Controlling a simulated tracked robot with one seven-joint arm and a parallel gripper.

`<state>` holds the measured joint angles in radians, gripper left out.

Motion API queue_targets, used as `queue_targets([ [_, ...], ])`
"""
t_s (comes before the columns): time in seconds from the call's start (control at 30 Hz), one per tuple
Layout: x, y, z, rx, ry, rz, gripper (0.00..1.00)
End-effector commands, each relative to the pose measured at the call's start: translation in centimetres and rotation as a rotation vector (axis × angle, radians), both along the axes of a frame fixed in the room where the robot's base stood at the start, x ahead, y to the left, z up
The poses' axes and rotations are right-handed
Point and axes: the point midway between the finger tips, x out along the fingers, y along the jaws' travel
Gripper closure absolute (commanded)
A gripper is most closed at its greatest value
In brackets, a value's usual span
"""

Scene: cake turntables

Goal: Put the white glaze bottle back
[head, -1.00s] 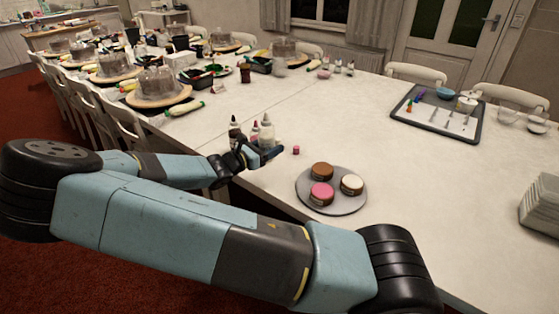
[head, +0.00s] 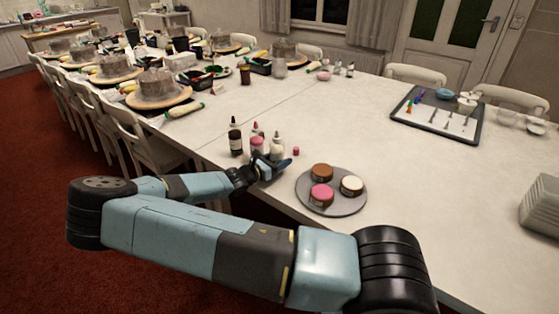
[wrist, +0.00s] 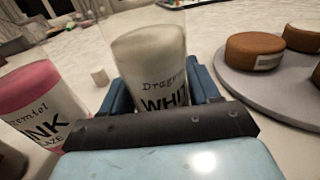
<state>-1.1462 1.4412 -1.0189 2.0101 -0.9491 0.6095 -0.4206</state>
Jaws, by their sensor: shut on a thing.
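The white glaze bottle (head: 277,148) stands upright at the front edge of the table, right of the pink glaze bottle. In the wrist view its label (wrist: 163,88) reads "WHIT" between the two blue fingers. My gripper (head: 278,164) is shut on it, with a finger on each side. Its base is hidden behind the gripper, so I cannot tell whether it touches the table. The pink glaze bottle (head: 257,145) is close on the left; its label also shows in the wrist view (wrist: 38,108). A dark brown bottle (head: 235,138) stands farther left.
A small pink piece (head: 296,151) lies just right of the white bottle. A grey round plate (head: 345,209) with three small cakes is to the right. A tray of tools (head: 402,113) lies farther back. The table behind the bottles is clear.

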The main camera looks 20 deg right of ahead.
Motion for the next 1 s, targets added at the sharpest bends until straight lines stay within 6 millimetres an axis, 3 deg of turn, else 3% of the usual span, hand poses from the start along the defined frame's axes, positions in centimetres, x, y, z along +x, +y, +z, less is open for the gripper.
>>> queue_targets([
  [0.33, 0.0, 0.0, -0.4, 0.000, -0.001, 0.000, 0.53],
  [0.37, 0.0, 0.0, -0.4, 0.000, -0.001, 0.000, 0.36],
  [0.6, 0.0, 0.0, -0.3, 0.000, -0.001, 0.000, 0.13],
  [0.87, 0.0, 0.1, -0.2, 0.000, -0.001, 0.001, 0.13],
  [1.0, -0.4, 1.0, -0.2, 0.004, -0.001, 0.002, 0.13],
])
